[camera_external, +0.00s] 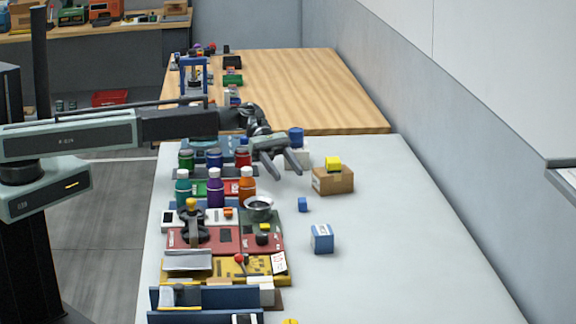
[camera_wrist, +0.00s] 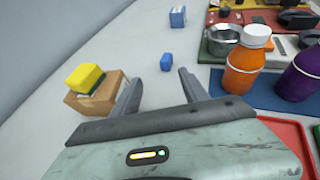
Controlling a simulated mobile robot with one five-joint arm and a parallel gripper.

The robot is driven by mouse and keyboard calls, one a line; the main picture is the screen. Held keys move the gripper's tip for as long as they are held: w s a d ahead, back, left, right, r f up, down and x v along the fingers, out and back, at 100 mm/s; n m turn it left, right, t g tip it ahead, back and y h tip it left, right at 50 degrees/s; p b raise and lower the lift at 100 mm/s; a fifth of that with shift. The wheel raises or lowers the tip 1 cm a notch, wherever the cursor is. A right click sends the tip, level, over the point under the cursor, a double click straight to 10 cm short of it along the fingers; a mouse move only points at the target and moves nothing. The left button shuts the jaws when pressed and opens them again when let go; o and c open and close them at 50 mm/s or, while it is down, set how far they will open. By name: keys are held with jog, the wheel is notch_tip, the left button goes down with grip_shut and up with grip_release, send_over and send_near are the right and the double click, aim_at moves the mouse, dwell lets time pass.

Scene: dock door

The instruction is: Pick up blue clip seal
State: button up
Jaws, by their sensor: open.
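A small blue block (camera_external: 302,204), which looks like the blue clip seal, lies on the pale grey table. In the wrist view the blue block (camera_wrist: 166,62) appears just beyond the fingertips, roughly centred between them. My gripper (camera_external: 283,173) is over the table, further back than the block, with its two fingers apart and nothing between them. In the wrist view my gripper (camera_wrist: 160,77) also shows open and empty. The block is apart from the fingers and unobstructed in both views.
A cardboard box (camera_external: 333,181) with a yellow block (camera_external: 333,163) on top stands close to the right of my gripper. A blue-and-white box (camera_external: 321,238) is nearer the camera. Bottles, including an orange one (camera_wrist: 247,60), and a metal bowl (camera_external: 258,207) crowd the left side. The table's right side is clear.

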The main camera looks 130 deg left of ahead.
aim_at(300, 198)
jog(key=w+d, duration=0.1)
jog(key=w+d+f, duration=0.1)
jog(key=shift+d+f+h, duration=0.2)
jog(key=shift+d+h, duration=0.1)
jog(key=shift+w+d+r, duration=0.1)
jog(key=shift+d, duration=0.15)
jog(key=shift+w+a+b+x, duration=0.15)
jog(key=shift+b+x, duration=0.55)
jog(key=shift+x, duration=1.2)
jog(key=shift+w+a+b+x, duration=0.15)
jog(key=shift+b+x, duration=0.5)
jog(key=shift+x, duration=1.3)
jog(key=shift+s+r, duration=0.15)
grip_shut()
